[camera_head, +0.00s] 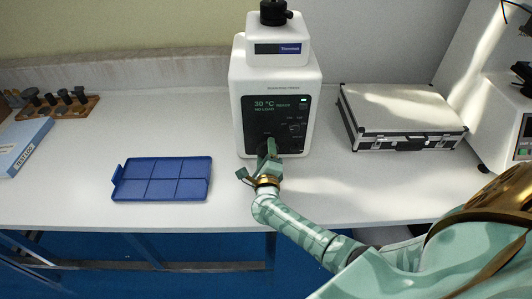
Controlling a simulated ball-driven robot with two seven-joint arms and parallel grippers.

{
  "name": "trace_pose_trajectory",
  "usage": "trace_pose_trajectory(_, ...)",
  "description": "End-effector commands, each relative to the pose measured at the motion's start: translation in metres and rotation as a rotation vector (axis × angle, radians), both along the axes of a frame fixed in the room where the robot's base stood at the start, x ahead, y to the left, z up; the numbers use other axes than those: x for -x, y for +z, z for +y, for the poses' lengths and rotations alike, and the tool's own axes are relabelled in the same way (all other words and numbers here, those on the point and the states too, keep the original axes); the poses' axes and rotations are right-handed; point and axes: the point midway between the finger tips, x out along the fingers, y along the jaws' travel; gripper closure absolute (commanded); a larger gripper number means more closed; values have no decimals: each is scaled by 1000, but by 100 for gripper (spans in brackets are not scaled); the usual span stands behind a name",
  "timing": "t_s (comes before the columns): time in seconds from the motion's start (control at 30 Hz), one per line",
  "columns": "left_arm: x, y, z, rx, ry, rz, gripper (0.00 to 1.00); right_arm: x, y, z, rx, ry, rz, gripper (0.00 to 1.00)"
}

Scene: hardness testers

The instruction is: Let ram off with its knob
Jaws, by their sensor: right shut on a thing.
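A white tester (312,88) stands upright at the back middle of the bench. Its black front panel (252,118) has a lit display with small text and a green light. My right gripper (268,148) reaches in from the lower right and is at the lower part of this panel. It is shut on a knob there, which the fingers mostly hide. A black fitting (273,13) sits on top of the tester, cut by the picture's top edge. I cannot tell which part is the ram. My left gripper is not in view.
A blue compartment tray (163,179) lies left of the tester. A silver-edged case (400,112) lies to its right. A wooden rack (60,107) with dark pieces and a blue-white box (24,143) are at far left. Another machine (508,110) stands at far right.

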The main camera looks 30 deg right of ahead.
Motion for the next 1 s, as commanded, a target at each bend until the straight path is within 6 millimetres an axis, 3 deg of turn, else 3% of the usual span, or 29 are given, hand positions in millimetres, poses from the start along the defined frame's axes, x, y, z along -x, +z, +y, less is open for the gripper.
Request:
trace_pose_trajectory(0.07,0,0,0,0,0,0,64,1,-2,1,-2,2,4,63)
trace_pose_trajectory(0.1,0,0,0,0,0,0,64,1,-2,1,-2,2,4,31)
trace_pose_trajectory(0.17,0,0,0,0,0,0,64,1,-2,1,-2,2,3,18)
trace_pose_trajectory(0.57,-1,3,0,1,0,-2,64,9,0,6,-3,2,1,18)
trace_pose_trajectory(1.0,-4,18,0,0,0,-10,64,103,-1,63,-5,2,4,18)
